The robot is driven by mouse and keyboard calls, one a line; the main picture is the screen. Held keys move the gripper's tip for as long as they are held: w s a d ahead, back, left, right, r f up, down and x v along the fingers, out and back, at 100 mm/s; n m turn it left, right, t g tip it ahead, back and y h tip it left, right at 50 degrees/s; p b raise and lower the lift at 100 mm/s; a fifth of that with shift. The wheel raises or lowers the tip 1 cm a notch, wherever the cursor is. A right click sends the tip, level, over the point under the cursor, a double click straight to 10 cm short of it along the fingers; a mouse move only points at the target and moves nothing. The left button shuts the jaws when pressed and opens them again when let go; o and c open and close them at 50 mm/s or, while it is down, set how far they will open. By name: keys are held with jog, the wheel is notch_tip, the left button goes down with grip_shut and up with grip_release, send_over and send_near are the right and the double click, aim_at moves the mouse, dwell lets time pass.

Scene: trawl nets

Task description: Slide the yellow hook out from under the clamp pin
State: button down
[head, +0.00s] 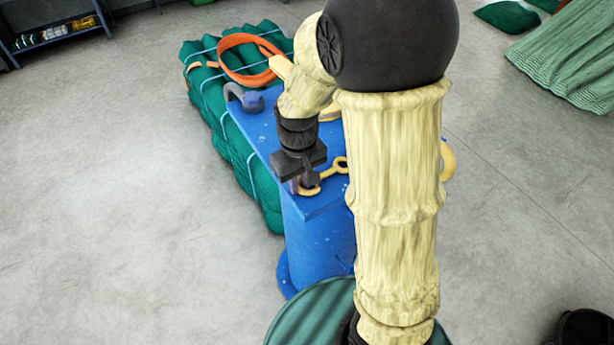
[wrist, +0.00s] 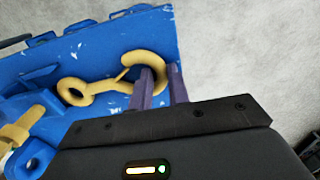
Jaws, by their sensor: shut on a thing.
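The yellow hook (wrist: 150,62) lies on the blue bench top (wrist: 100,52), its curved end to the right and its ring eye to the left. It also shows in the head view (head: 334,167). My gripper (wrist: 162,88) is shut on the curved end, one purple finger inside the bend and one outside. In the head view my gripper (head: 303,184) points down near the bench's front corner. In the wrist view a yellowish pin (wrist: 18,130) in a blue fitting sits left of the ring eye. I cannot tell for sure that it is the clamp pin; the ring appears apart from it.
A green net bundle (head: 238,170) with an orange strap (head: 226,54) lies behind and left of the blue bench. A grey shackle-like piece (head: 236,92) stands at the bench's far left corner. My arm hides the bench's right side. Floor at left is clear.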

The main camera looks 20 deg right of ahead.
jog(key=shift+s+a, duration=0.3)
jog(key=shift+a, duration=0.5)
jog(key=shift+s+a, duration=0.25)
jog(key=shift+a, duration=0.5)
jog(key=c, duration=1.3)
grip_release()
jog(key=shift+o, duration=0.2)
notch_tip(320, 180, up, 17)
jog(key=b, duration=0.2)
jog(key=shift+r, duration=0.2)
